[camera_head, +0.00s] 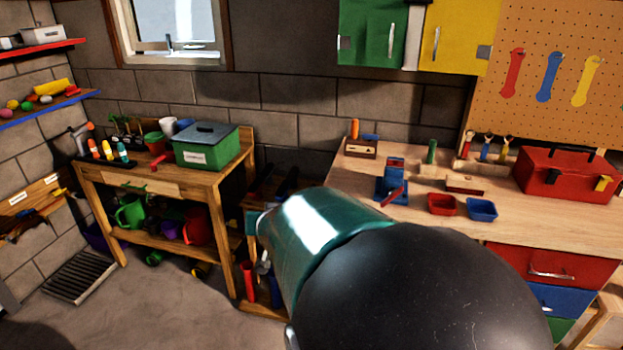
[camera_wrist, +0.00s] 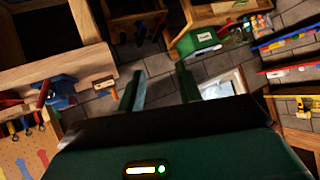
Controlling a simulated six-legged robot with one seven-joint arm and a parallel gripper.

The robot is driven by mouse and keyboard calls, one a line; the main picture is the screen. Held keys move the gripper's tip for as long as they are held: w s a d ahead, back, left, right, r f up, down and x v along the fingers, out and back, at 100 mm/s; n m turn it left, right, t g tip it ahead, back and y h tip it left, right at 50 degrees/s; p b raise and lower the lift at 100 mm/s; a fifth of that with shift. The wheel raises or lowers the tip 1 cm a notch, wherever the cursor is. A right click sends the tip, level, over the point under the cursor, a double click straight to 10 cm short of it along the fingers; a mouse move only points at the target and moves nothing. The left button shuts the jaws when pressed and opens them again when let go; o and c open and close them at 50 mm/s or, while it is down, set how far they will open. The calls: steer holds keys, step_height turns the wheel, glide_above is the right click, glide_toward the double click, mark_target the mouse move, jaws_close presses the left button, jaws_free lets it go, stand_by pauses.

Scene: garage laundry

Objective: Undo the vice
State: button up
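The vice (camera_head: 388,188) is blue with a red handle and stands on the left part of the wooden workbench (camera_head: 365,210). In the wrist view, which is turned over, the vice (camera_wrist: 62,92) shows at the left by the bench edge. I cannot tell how far its jaws are apart or whether something is between them. My gripper (camera_wrist: 158,82) has its two green fingers apart with nothing between them. It is away from the vice and touches nothing that I can see. My arm covers the middle of the head view and hides the bench's front left.
Red (camera_head: 441,204) and blue (camera_head: 482,209) bins and a red toolbox (camera_head: 566,176) stand right of the vice. A green box (camera_head: 207,147) sits on the potting table (camera_head: 215,180) at the left. Green and yellow cabinets hang above. Grey floor is open at lower left.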

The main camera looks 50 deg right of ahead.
steer(key=s+d+f+m+h, duration=0.1)
steer(key=d+f+m+h, duration=0.15)
steer(key=d, duration=0.85)
steer(key=m+g+h, duration=0.1)
steer(key=m+h, duration=0.7)
steer(key=m, duration=0.1)
glide_toward(393, 198)
steer(key=shift+n+y, duration=0.25)
steer(key=x, duration=1.1)
steer(key=shift+s+d+r, duration=0.1)
steer(key=shift+r, duration=0.1)
steer(key=shift+c, duration=0.4)
jaws_close()
